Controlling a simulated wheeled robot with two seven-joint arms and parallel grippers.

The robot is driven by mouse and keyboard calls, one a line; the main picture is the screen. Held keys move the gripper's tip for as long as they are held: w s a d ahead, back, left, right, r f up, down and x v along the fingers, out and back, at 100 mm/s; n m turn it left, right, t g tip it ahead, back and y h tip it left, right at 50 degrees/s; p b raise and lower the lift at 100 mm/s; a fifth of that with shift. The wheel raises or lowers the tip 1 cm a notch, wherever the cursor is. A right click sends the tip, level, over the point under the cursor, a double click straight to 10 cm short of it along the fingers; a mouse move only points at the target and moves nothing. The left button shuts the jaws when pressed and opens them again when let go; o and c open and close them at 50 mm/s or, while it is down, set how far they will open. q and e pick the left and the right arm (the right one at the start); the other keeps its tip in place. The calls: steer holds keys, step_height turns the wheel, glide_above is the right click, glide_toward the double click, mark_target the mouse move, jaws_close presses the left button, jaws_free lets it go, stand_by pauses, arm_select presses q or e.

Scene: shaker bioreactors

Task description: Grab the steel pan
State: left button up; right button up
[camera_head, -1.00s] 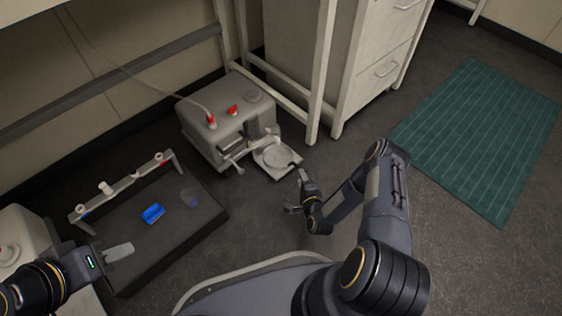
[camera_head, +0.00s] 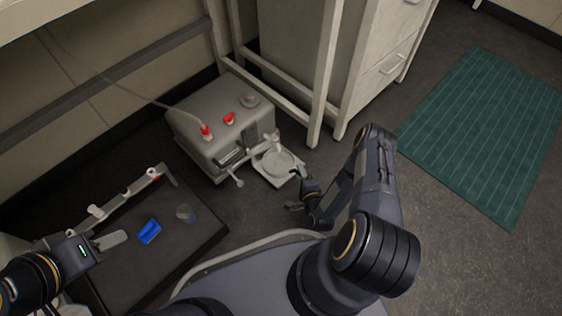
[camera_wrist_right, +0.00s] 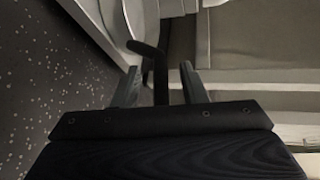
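The steel pan (camera_head: 277,162) is a shallow, light-coloured round dish lying on a pale square plate beside the grey box. Its dark handle (camera_wrist_right: 158,72) shows in the right wrist view, reaching down from the pale pan rim (camera_wrist_right: 142,14) at the top. My right gripper (camera_head: 297,191) is at the handle side of the pan. In the right wrist view its two fingers (camera_wrist_right: 160,88) are apart, with the handle between them; I see gaps on both sides. My left gripper (camera_head: 112,240) is over the dark tray, away from the pan; its finger opening is not clear.
The grey box (camera_head: 222,125) with red knobs stands behind the pan. The dark tray (camera_head: 180,245) holds a blue piece (camera_head: 150,231) and a clear cup (camera_head: 186,213). A white cabinet (camera_head: 385,65) stands behind right. A green mat (camera_head: 485,130) lies on the floor at right.

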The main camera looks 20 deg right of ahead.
jaws_close()
steer(key=shift+r, duration=0.1)
stand_by(0.3)
